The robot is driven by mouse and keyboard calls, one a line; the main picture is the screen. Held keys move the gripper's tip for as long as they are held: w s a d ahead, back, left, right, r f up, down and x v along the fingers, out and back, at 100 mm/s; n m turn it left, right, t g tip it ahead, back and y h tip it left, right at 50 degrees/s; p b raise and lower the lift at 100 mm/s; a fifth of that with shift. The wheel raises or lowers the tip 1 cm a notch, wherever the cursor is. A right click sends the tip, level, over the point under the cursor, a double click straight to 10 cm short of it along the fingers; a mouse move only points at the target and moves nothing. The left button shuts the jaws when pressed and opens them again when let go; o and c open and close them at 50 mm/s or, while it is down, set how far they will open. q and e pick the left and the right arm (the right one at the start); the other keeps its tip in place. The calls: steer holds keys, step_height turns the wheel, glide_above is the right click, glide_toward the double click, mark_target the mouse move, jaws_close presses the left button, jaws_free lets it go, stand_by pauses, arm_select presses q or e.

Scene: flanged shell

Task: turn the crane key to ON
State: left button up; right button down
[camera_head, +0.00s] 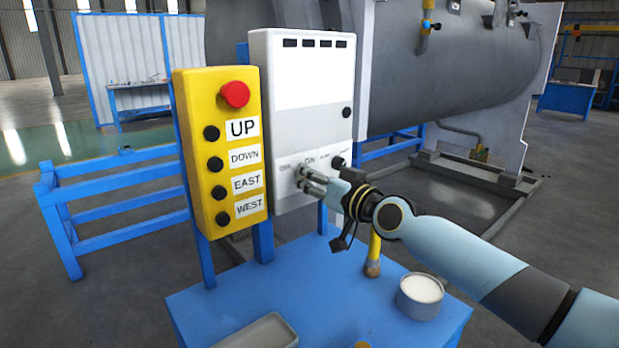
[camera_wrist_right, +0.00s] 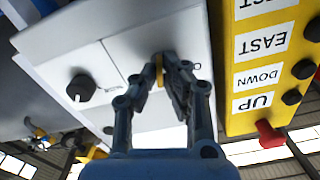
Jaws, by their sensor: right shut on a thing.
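The white control box (camera_head: 298,110) stands upright on the blue table (camera_head: 300,290), with a lettered lower panel. The word ON shows above my right gripper (camera_head: 307,180) in the head view. In the right wrist view, my right gripper (camera_wrist_right: 165,85) is shut on a small yellow key (camera_wrist_right: 160,68) at the panel face. The fingers hide most of the key, and I cannot tell which way it points. My left gripper is not in view.
The yellow pendant (camera_head: 217,150) with a red button (camera_head: 235,94) stands close left of the box. A black knob (camera_head: 338,163) sits right of my fingers. A round white tin (camera_head: 420,297), a grey tray (camera_head: 256,332) and a yellow-handled tool (camera_head: 374,250) are on the table.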

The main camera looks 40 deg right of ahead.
steer(key=m, duration=0.5)
steer(key=shift+d+m, duration=0.1)
steer(key=shift+m, duration=0.2)
stand_by(0.4)
steer(key=c, duration=1.5)
jaws_free()
